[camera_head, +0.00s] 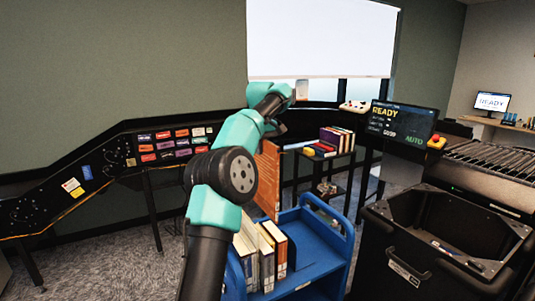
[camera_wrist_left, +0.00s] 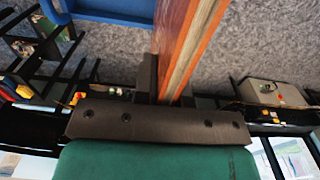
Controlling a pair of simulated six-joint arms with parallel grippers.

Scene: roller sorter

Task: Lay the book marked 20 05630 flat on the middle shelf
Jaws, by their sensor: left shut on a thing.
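An orange-brown book (camera_head: 267,182) hangs upright from my left gripper (camera_head: 276,132), partly behind my left arm. In the left wrist view the book (camera_wrist_left: 186,42) shows edge-on, with its page edges visible, between the dark fingers of the left gripper (camera_wrist_left: 165,92), which is shut on it. I cannot read the number on the book. A black open-frame shelf unit (camera_head: 326,191) stands behind and to the right of the book. Its lower levels are partly hidden; I cannot tell for sure which is the middle shelf. My right gripper is not in view.
A blue book cart (camera_head: 325,238) with several upright books (camera_head: 262,250) stands below the held book. More books (camera_head: 335,141) sit on top of the shelf unit. A black bin (camera_head: 430,240) and a roller conveyor (camera_head: 495,165) stand at right. A dark panel with colored labels (camera_head: 170,143) is at left.

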